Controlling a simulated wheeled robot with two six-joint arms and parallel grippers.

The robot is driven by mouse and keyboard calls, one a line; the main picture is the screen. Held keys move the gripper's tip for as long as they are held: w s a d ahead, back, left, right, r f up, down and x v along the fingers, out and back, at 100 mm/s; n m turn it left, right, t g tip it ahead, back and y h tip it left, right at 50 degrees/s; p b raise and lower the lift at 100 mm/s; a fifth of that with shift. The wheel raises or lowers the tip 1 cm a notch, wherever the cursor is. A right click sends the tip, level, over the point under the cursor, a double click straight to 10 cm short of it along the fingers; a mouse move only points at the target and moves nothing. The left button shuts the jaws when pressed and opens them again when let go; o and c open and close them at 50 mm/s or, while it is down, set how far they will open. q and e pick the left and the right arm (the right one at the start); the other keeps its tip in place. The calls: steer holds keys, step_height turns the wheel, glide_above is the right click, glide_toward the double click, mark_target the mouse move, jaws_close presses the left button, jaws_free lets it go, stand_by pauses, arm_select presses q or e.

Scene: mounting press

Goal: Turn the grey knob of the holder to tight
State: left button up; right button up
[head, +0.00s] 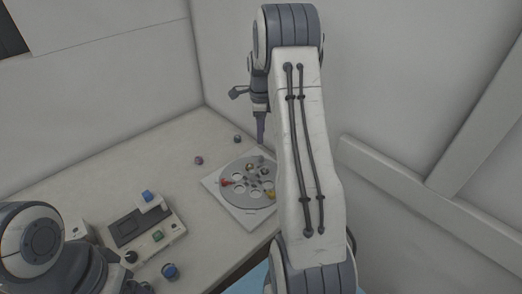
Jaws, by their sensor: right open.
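The holder is a round grey disc (238,193) with several holes, on a white square plate (249,220) on the table. Small knobs and parts stand on it, among them a red one (226,183) at its left. A small grey piece (259,160) shows at its back edge, below my right gripper; I cannot tell surely that it is the grey knob, or how it is turned. My right gripper (255,118) is open, points down above the back of the holder, and appears apart from it. My right arm hides the holder's right side. My left gripper is not in view.
A grey-white device (127,228) with a blue-topped part (149,197) and a green button (158,236) stands at the left. A blue knob-like piece (170,271) lies in front. Two small pieces (198,160) (237,139) lie behind the holder. Walls close the back and right.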

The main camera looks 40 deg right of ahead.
mark_target(261, 156)
step_height(261, 156, down, 10)
steer(key=n+p, duration=0.6)
steer(key=n, duration=2.1)
steer(key=shift+f+n, duration=0.15)
steer(key=shift+n, duration=0.15)
jaws_close()
